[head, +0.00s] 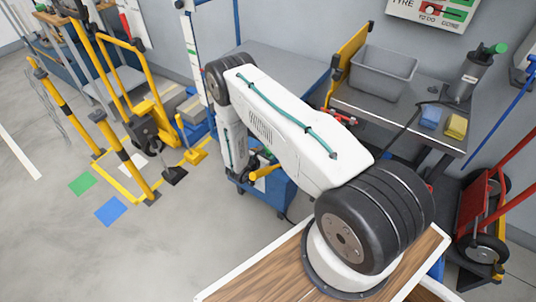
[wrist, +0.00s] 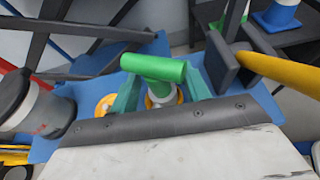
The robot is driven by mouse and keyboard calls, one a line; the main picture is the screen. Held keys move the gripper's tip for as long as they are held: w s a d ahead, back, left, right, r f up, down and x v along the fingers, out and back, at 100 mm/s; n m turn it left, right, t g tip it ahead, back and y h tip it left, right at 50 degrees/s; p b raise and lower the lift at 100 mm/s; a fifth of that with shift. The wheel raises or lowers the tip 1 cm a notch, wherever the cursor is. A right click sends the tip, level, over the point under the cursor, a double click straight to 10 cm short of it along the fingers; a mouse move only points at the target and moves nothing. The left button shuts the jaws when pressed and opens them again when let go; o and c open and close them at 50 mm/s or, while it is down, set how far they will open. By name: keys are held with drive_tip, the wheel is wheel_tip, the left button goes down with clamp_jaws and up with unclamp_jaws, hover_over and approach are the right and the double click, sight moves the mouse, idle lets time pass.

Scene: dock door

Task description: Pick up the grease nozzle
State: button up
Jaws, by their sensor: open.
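The grease nozzle (wrist: 155,70), as I take it, is a piece with a bright green crossbar on a pale stem. It is in the middle of the wrist view, above a blue surface (wrist: 45,148). My gripper (wrist: 160,97) is open, with teal fingers to the left and right of the stem. I see no clear contact between fingers and stem. The stem's lower end is hidden behind my gripper's dark edge.
A yellow bar with a dark square plate (wrist: 232,62) is close on the right. A grey cylinder (wrist: 40,108) is close on the left. In the head view, a bench with a grey bin (head: 382,75) stands right of my arm. Open floor (head: 50,230) is at left.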

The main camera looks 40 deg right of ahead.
clamp_jaws()
idle(0.3)
